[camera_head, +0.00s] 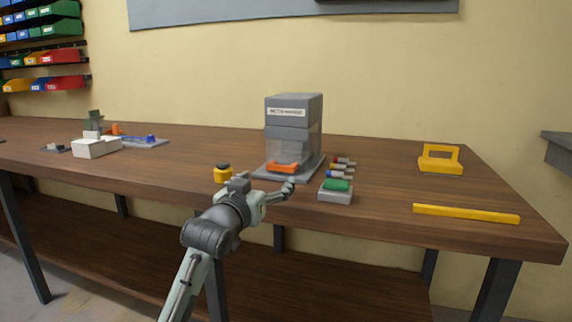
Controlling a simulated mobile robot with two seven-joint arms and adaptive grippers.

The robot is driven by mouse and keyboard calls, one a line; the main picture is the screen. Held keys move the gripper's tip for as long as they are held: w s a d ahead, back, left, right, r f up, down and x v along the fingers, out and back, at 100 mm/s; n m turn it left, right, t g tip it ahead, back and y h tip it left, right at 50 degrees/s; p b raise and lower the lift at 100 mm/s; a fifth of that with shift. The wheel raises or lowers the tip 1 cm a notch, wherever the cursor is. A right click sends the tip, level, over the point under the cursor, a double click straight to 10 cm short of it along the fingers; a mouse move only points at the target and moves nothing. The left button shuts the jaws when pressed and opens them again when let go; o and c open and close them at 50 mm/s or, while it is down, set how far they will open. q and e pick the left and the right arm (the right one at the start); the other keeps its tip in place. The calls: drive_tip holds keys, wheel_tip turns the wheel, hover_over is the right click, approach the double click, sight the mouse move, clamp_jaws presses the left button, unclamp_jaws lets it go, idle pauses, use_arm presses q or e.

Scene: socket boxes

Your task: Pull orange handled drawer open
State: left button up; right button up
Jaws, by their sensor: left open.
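The drawer unit (294,112) is a grey box with a label on its front, standing on a grey base on the wooden table. Its lower front looks clear, and the orange handle (282,168) sits low on that front. The drawer looks shut or nearly so; I cannot tell exactly. My left gripper (289,185) is open at the table's front edge, just in front of and below the orange handle, apart from it as far as I can see. Nothing shows between its fingers. My right gripper is not in view.
A grey box with a green top (336,189) and several small coloured cylinders (341,167) stand right of the unit. A yellow-black object (223,173) is to its left. A yellow handled piece (440,158) and yellow bar (466,213) lie farther right. A white box (96,147) stands left.

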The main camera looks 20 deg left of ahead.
sight(280, 167)
use_arm(q)
drive_tip(key=w, duration=0.7)
drive_tip(key=shift+w+d, duration=0.1)
drive_tip(key=shift+w, duration=0.1)
drive_tip(key=shift+r, duration=0.1)
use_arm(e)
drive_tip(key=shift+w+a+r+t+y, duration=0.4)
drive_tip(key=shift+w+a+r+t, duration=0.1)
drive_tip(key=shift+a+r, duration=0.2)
